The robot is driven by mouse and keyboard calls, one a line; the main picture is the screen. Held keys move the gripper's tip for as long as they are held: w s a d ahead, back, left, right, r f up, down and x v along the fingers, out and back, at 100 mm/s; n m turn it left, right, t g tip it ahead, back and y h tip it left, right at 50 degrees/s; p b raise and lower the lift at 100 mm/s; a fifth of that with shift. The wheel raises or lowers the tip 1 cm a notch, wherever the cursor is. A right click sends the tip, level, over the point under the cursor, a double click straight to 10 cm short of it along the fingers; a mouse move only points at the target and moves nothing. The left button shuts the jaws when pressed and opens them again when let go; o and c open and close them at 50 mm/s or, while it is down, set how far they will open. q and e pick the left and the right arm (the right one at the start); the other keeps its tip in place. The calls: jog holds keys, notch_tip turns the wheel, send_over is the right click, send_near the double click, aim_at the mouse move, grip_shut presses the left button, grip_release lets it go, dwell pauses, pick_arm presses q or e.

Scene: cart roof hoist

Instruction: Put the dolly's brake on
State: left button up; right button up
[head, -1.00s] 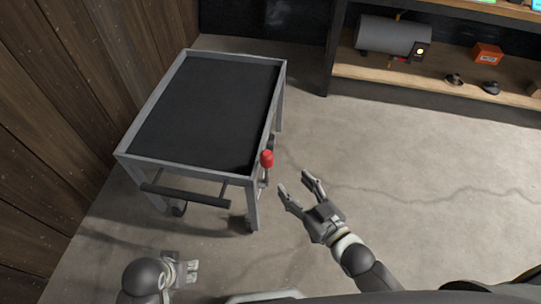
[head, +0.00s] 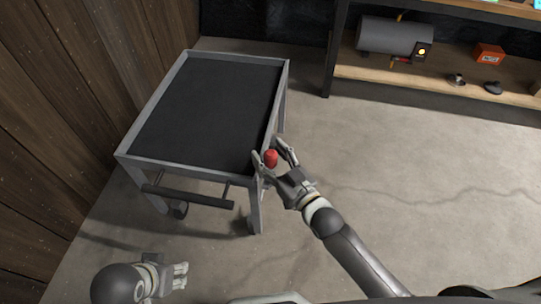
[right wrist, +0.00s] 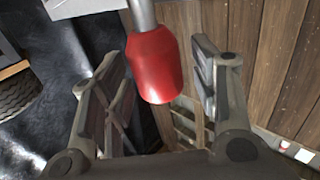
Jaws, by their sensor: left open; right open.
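The dolly (head: 140,148) is a grey metal-framed cart with a black top, standing at the left beside the wooden wall. A brake lever with a red knob (head: 271,158) is at its near right corner. My right gripper (head: 272,153) is open, with its fingers on either side of the red knob. In the right wrist view the red knob (right wrist: 153,68) sits between the two open fingers, and I see no finger closed on it. My left gripper (head: 180,275) is open, low at the left and apart from the dolly.
A dark push handle (head: 188,196) sticks out from the dolly's near end. A shelf (head: 435,82) at the back right holds a grey cylinder (head: 392,37) and an orange box (head: 489,54). The concrete floor to the right is clear.

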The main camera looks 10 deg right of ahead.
grip_shut()
dwell(0.4)
pick_arm(q)
jog(key=shift+r, duration=0.1)
jog(key=s+f+p, duration=0.2)
jog(key=f+p, duration=0.1)
jog(key=f, duration=0.9)
jog(key=s+f+g+p, duration=0.1)
jog(key=f+p, duration=0.3)
jog(key=f, duration=0.7)
jog(key=shift+s+a+f+g, duration=0.2)
jog(key=shift+s+f+g, duration=0.15)
jog(key=shift+s, duration=0.4)
pick_arm(e)
jog(key=w+d+f+m+g+h, duration=0.1)
jog(key=w+d+f+m+g, duration=0.1)
jog(key=w, duration=0.5)
jog(key=shift+m+g, duration=0.7)
jog(key=shift+g, duration=0.3)
jog(key=shift+d, duration=0.1)
